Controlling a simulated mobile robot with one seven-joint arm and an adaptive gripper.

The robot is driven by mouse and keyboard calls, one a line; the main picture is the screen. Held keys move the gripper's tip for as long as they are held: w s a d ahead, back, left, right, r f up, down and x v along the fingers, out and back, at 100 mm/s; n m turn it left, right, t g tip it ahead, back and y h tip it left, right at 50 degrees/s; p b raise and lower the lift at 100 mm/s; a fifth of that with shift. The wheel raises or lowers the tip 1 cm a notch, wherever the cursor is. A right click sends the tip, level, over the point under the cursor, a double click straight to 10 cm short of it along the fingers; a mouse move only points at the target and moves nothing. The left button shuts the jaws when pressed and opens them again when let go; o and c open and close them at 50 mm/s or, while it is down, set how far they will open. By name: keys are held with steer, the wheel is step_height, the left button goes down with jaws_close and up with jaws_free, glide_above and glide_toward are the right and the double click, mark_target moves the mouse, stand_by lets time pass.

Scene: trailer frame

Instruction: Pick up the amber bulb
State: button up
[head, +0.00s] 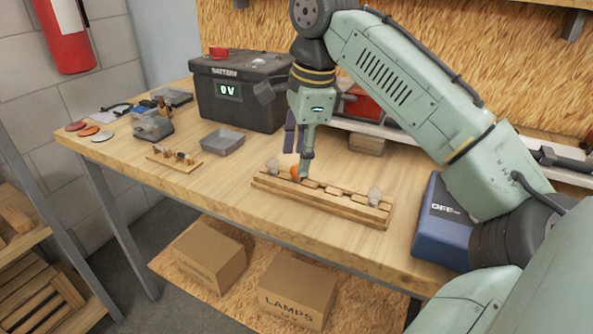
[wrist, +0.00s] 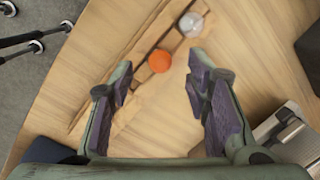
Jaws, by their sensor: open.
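The amber bulb (head: 295,172) shows as an orange ball in a wooden rack (head: 320,201) on the workbench. My gripper hides part of it in the head view. It is in full view as an orange disc (wrist: 159,61) in the wrist view. My gripper (head: 300,160) is open and points down over the rack at the bulb. In the wrist view its purple-padded fingers (wrist: 158,75) stand apart, one on each side of the bulb's line. The bulb appears just beyond the fingertips; contact cannot be told.
A clear bulb (head: 375,196) sits at the rack's right end, another (head: 273,167) at its left. One clear bulb (wrist: 191,23) shows near the amber one. The battery box (head: 235,90) stands behind, the grey tray (head: 222,140) left, a blue OFF box (head: 440,225) right.

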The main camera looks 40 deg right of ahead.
steer(key=shift+w+f, duration=0.15)
steer(key=shift+f, duration=0.6)
steer(key=shift+w+f, duration=0.1)
steer(key=shift+f, duration=0.65)
steer(key=shift+c, duration=0.4)
steer(key=c, duration=0.8)
